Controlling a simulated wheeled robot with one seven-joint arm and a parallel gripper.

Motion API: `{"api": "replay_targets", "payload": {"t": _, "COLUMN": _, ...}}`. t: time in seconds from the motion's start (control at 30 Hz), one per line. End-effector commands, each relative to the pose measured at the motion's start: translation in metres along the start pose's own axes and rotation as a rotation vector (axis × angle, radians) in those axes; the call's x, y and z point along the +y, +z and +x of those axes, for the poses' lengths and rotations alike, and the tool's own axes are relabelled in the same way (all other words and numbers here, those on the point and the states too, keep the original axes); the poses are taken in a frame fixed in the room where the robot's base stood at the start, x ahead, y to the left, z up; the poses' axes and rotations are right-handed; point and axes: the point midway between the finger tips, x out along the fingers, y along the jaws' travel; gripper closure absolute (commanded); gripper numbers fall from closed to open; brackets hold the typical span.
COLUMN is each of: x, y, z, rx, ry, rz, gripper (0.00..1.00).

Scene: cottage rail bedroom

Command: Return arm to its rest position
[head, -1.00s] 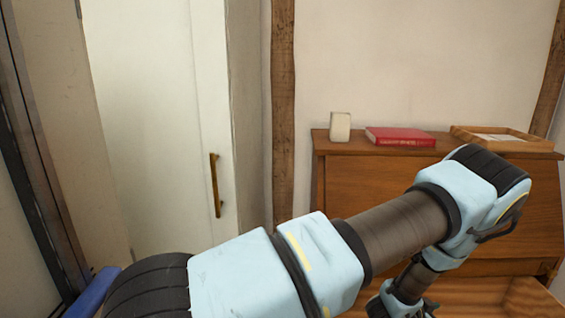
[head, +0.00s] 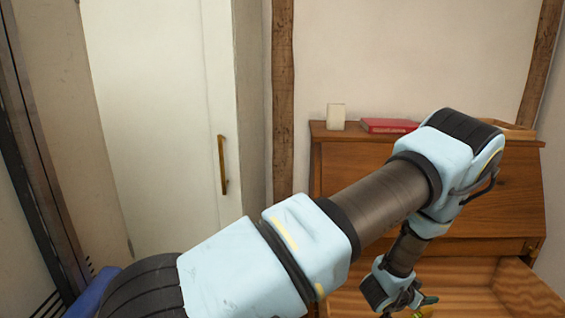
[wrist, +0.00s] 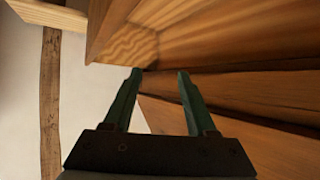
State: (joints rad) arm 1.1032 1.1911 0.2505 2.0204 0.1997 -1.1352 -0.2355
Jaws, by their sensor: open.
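My gripper (wrist: 159,75) shows in the wrist view with its two green fingers apart and nothing between them. The fingers point towards the wooden desk, close by its edge; I cannot tell whether they touch it. In the head view my arm reaches across the front of the wooden desk (head: 480,215), bent down at the elbow. Only a small part of the gripper shows at the bottom edge there, over an open drawer or compartment (head: 520,285).
On the desk top are a white box-like object (head: 336,117), a red book (head: 388,125) and a wooden tray (head: 513,130), mostly hidden by my arm. A white door (head: 160,120) with a brass handle (head: 222,165) stands at left. A timber post (head: 282,100) runs up the wall.

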Motion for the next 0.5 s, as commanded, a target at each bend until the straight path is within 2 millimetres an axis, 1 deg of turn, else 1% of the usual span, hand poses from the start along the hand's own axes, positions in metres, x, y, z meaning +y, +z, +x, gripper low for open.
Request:
{"api": "replay_targets", "payload": {"t": 0.03, "x": -0.013, "y": 0.001, "z": -0.001, "rx": -0.012, "ry": -0.027, "rz": -0.015, "gripper": 0.43}}
{"api": "replay_targets", "payload": {"t": 0.13, "x": -0.037, "y": 0.003, "z": -0.007, "rx": -0.048, "ry": -0.08, "rz": -0.044, "gripper": 0.43}}
{"api": "replay_targets", "payload": {"t": 0.27, "x": -0.075, "y": 0.006, "z": -0.022, "rx": -0.107, "ry": -0.16, "rz": -0.094, "gripper": 0.43}}
{"api": "replay_targets", "payload": {"t": 0.37, "x": -0.111, "y": 0.013, "z": -0.042, "rx": -0.169, "ry": -0.236, "rz": -0.151, "gripper": 0.43}}
{"api": "replay_targets", "payload": {"t": 0.4, "x": -0.127, "y": 0.017, "z": -0.054, "rx": -0.198, "ry": -0.269, "rz": -0.179, "gripper": 0.43}}
{"api": "replay_targets", "payload": {"t": 0.47, "x": -0.152, "y": 0.026, "z": -0.075, "rx": -0.249, "ry": -0.322, "rz": -0.229, "gripper": 0.43}}
{"api": "replay_targets", "payload": {"t": 0.5, "x": -0.166, "y": 0.033, "z": -0.092, "rx": -0.287, "ry": -0.355, "rz": -0.266, "gripper": 0.43}}
